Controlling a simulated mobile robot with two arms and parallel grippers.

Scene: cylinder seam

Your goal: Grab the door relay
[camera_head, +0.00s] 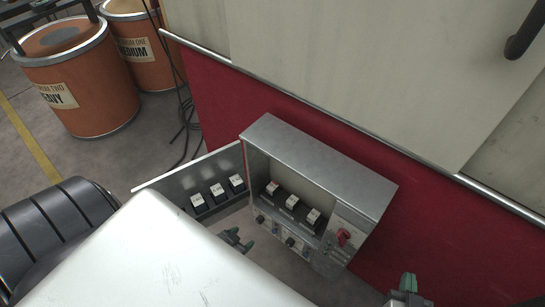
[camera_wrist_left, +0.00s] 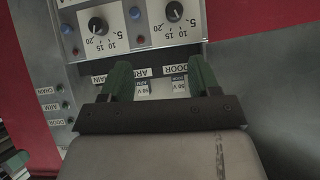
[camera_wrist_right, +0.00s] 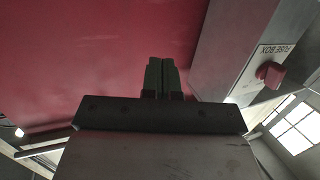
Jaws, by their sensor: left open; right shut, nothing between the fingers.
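The open fuse box (camera_head: 320,165) shows a row of three white-topped relays inside. In the left wrist view, upside-down labels read CHAIN, ARM and DOOR. The door relay (camera_wrist_left: 180,86), a pale block marked 50 V, sits by the DOOR label (camera_wrist_left: 179,69), partly hidden by a finger. It appears to be the leftmost inside relay (camera_head: 272,188) in the head view. My left gripper (camera_head: 236,239) is open and empty in front of the box; its green fingers (camera_wrist_left: 160,78) are spread before the row. My right gripper (camera_head: 408,284) is shut and empty, right of the box.
The box door (camera_head: 172,182) stands open at left, carrying three more relays (camera_head: 217,194). Knobs (camera_wrist_left: 174,12) line the box's lower panel; a red switch (camera_head: 343,237) is at its right. Orange drums (camera_head: 80,85) and loose cables (camera_head: 186,110) stand behind at left.

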